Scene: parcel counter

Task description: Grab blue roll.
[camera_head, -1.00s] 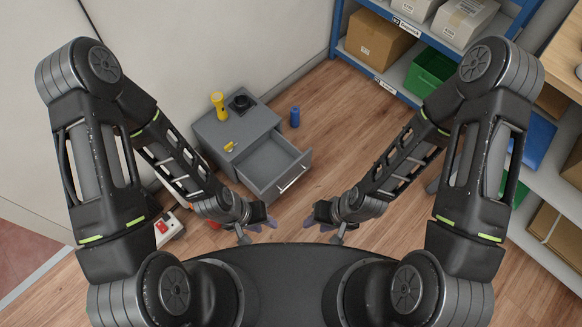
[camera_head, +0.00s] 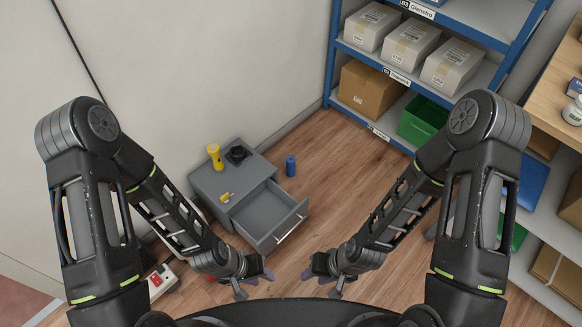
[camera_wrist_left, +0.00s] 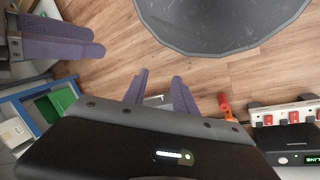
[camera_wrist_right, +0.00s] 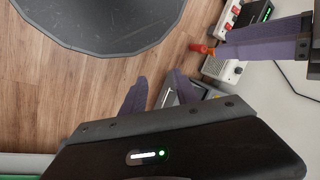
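A blue cylinder, the blue roll (camera_head: 291,166), stands upright on the wooden floor just right of a grey cabinet (camera_head: 207,190) in the head view. The cabinet's drawer (camera_head: 262,222) is pulled out and looks empty. My left gripper (camera_head: 268,277) is open and empty, in front of the drawer and well short of the roll. Its parted fingers show in the left wrist view (camera_wrist_left: 160,90). My right gripper (camera_head: 307,275) is open and empty, close to the left one. Its parted fingers show in the right wrist view (camera_wrist_right: 160,88). Neither wrist view shows the roll.
A yellow flashlight (camera_head: 215,156), a black round item (camera_head: 237,154) and a small yellow object (camera_head: 226,197) sit on the cabinet. A blue shelf rack with a brown box (camera_head: 367,90) and a green bin (camera_head: 422,120) stands behind. A power strip (camera_head: 160,281) lies left. Floor right of the roll is clear.

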